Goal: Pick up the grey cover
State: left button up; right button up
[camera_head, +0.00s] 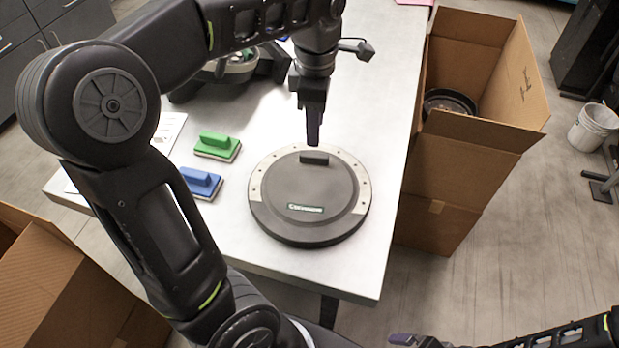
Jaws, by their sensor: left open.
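The grey cover (308,198) is a round dark disc with a light studded rim, a label on its front and a raised black handle (314,157) near its far side. It lies flat on the white table. My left gripper (314,138) points down just above the handle and is open; its fingers overlap from this angle, and the gap to the handle is hard to judge. My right gripper (402,340) shows only in part at the bottom edge, off the table, and its jaw opening is unclear.
A green-topped block (217,147) and a blue-topped block (200,182) lie left of the cover. A dark machine (232,68) stands behind my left arm. An open cardboard box (455,165) stands right of the table, another box (60,285) at lower left. The table's front is clear.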

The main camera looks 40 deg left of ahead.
aim_at(314, 155)
pick_arm(q)
jog(key=shift+f, duration=1.35)
notch_tip(314, 155, down, 5)
jog(key=shift+a+f+p, duration=0.1)
jog(key=shift+p, duration=0.25)
jog(key=shift+c, duration=0.3)
grip_shut()
